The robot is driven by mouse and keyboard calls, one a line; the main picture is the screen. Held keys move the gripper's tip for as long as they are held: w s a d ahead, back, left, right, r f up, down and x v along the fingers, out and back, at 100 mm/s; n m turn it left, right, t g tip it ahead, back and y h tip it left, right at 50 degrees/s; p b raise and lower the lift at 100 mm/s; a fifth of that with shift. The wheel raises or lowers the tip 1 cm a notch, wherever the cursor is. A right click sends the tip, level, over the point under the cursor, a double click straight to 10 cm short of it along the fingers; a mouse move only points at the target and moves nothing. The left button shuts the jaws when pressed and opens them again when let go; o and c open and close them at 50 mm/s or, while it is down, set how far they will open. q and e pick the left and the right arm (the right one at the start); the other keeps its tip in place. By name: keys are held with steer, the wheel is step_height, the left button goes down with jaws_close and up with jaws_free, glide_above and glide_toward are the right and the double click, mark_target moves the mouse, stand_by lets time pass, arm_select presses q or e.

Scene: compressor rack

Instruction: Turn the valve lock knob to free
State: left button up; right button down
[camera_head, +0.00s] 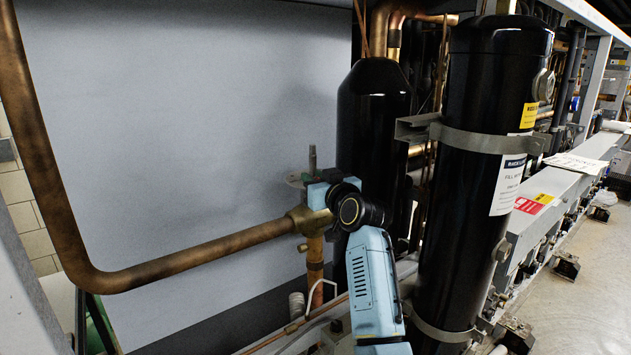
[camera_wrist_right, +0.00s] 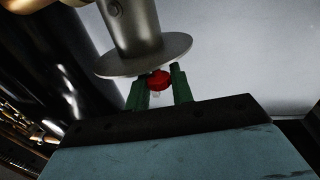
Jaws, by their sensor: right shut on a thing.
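A small red knob (camera_wrist_right: 159,80) sits just under a round grey disc (camera_wrist_right: 143,58) on a metal stem in the right wrist view. My right gripper (camera_wrist_right: 158,79) has its green fingers on either side of the knob and is shut on it. A small pale tip shows below the knob. In the head view, my right gripper's blue body (camera_head: 318,196) is up against the brass valve (camera_head: 308,220) at the end of the copper pipe. The valve's grey stem (camera_head: 312,158) stands upright above it. The knob and fingertips are hidden there. My left gripper is not in view.
The thick copper pipe (camera_head: 190,257) runs in from the left to the valve. A tall black cylinder (camera_head: 470,190) with metal clamps stands close to the right of my arm, and another black vessel (camera_head: 372,125) stands behind. A flat grey panel (camera_head: 190,120) fills the back left.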

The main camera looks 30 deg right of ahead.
steer(key=c, duration=1.3)
jaws_free()
steer(key=shift+o, duration=0.2)
steer(key=shift+s, duration=0.1)
steer(key=s+a+b, duration=0.1)
steer(key=s+b, duration=0.1)
steer(key=s, duration=1.1)
steer(key=shift+a+b, duration=0.15)
steer(key=shift+b, duration=0.25)
